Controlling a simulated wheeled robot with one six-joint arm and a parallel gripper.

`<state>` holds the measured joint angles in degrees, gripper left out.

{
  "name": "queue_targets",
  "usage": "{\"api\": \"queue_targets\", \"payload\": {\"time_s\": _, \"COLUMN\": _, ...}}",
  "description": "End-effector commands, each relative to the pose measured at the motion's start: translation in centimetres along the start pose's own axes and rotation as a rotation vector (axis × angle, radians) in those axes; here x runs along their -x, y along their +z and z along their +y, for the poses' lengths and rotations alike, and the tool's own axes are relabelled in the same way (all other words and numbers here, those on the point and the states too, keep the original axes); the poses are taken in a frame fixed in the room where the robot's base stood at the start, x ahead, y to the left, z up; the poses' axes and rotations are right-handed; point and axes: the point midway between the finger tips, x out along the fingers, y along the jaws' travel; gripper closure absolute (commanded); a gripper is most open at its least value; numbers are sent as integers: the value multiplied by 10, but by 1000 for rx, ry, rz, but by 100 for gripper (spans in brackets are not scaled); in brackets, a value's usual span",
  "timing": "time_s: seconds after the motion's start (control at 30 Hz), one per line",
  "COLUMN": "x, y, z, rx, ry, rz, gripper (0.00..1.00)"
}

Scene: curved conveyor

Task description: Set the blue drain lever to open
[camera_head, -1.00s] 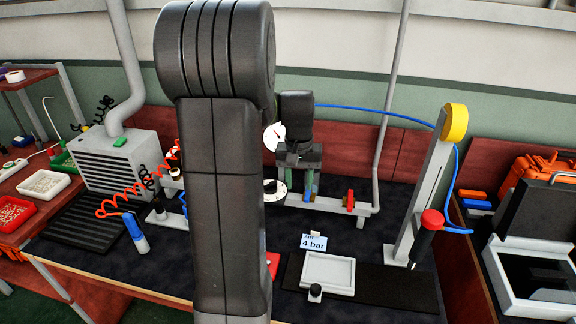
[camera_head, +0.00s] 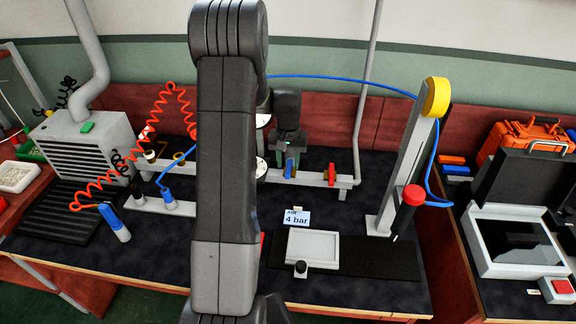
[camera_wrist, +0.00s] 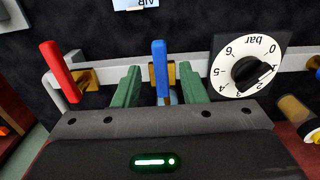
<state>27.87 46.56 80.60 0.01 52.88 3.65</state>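The blue lever (camera_head: 290,168) sits on the grey pipe at the back of the bench. In the wrist view the blue lever (camera_wrist: 160,70) points crosswise to the pipe, on a brass-coloured fitting. My gripper (camera_wrist: 158,82) is open, with one green finger on each side of the blue lever and a visible gap on both sides. In the head view my gripper (camera_head: 287,146) is over the lever, partly hidden by my arm.
A red lever (camera_wrist: 60,72) is left of the blue one in the wrist view. A pressure dial (camera_wrist: 249,68) marked in bar is to the right. A card reading 4 bar (camera_head: 297,218) and a white tray (camera_head: 313,246) are on the bench in front.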

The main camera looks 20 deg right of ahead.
Motion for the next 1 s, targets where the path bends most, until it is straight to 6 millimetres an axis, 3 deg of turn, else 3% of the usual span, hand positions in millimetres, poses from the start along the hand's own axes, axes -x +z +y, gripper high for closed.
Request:
{"api": "queue_targets", "payload": {"time_s": 0.23, "x": -27, "y": 0, "z": 0, "rx": 0, "ry": 0, "rz": -1, "gripper": 62}}
{"api": "queue_targets", "payload": {"time_s": 0.57, "x": -32, "y": 0, "z": 0, "rx": 0, "ry": 0, "rz": 1, "gripper": 62}}
{"api": "queue_targets", "payload": {"time_s": 0.6, "x": -32, "y": 0, "z": 0, "rx": 0, "ry": 0, "rz": 1, "gripper": 64}}
{"api": "queue_targets", "payload": {"time_s": 0.8, "x": -31, "y": 0, "z": 0, "rx": 0, "ry": 0, "rz": 1, "gripper": 100}}
{"api": "queue_targets", "payload": {"time_s": 1.0, "x": -31, "y": 0, "z": 0, "rx": 1, "ry": 0, "rz": 1, "gripper": 100}}
